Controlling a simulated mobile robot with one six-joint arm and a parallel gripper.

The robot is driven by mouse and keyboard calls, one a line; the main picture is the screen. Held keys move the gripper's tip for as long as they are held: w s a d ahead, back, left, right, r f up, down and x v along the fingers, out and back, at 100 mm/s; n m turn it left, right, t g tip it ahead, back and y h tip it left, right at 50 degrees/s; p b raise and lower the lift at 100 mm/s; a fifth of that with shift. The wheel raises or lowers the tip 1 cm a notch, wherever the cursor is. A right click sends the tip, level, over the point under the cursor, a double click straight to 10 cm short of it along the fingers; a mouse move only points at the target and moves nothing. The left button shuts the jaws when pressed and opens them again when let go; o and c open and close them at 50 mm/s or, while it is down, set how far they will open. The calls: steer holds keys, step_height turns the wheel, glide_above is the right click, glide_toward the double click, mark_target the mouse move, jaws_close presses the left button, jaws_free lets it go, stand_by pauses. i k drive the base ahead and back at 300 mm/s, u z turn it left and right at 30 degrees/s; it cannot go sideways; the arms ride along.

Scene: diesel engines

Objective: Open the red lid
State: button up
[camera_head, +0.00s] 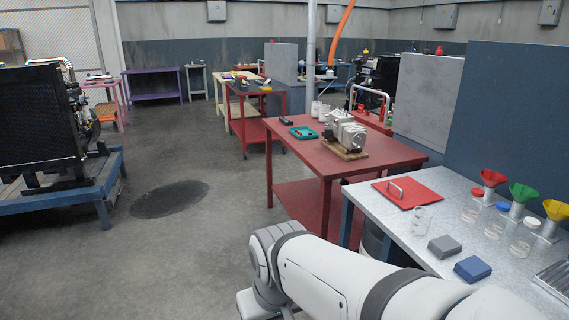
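A flat red lid (418,190) with a pale bar handle (395,189) lies closed on the grey workbench (378,213) at the right. The handle stands up near the lid's left side. My arm crosses the bottom of the view, in front of the bench and apart from the lid. My gripper is not in view.
Near the lid stand a small glass (420,221), a grey box (444,246) and a blue box (472,268). Several jars and coloured funnels (523,193) line the right. A red table (300,150) holds a metal engine part (344,135). Open floor (200,250) lies left.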

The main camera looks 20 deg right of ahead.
mark_target(408, 193)
steer(key=i, duration=2.65)
steer(key=z, duration=3.2)
steer(key=i, duration=1)
steer(key=u, duration=0.1)
